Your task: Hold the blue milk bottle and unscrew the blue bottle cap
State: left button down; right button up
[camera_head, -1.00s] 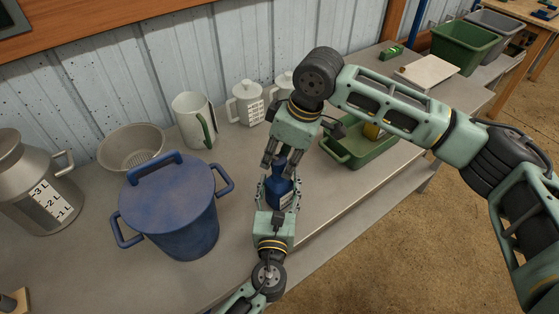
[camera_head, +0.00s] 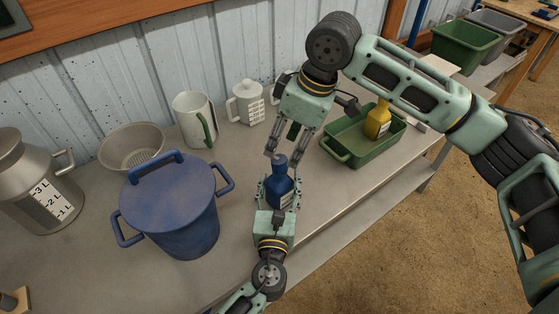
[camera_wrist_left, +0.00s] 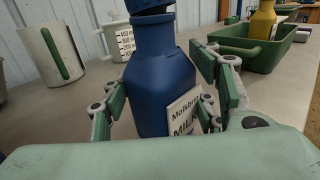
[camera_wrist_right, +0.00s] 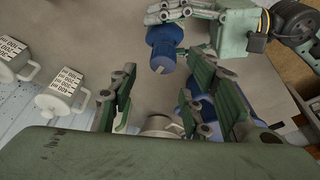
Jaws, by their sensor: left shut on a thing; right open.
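The blue milk bottle (camera_head: 280,188) stands upright above the grey bench, with its label showing in the left wrist view (camera_wrist_left: 160,85). My left gripper (camera_head: 279,183) is shut around its body, one finger on each side. The blue cap (camera_head: 280,160) sits at the bottle's top; whether its thread is loose cannot be told. In the right wrist view the cap (camera_wrist_right: 162,64) shows beyond the fingers. My right gripper (camera_head: 286,156) is open and empty, its fingers spread near the cap, apparently not gripping it.
A large blue lidded pot (camera_head: 172,205) stands left of the bottle. A green tray (camera_head: 345,157) holding a yellow bottle (camera_head: 377,120) is to the right. A white mug (camera_head: 193,120), a lidded jug (camera_head: 246,102) and a strainer (camera_head: 133,150) stand behind. Bare bench lies between.

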pick_arm(q)
jog(key=shift+f, duration=0.15)
pick_arm(e)
jog(key=v, duration=0.6)
pick_arm(q)
jog(key=c, duration=0.6)
grip_release()
jog(key=s, duration=0.8)
jog(key=s+a, duration=0.1)
jog(key=s, duration=0.3)
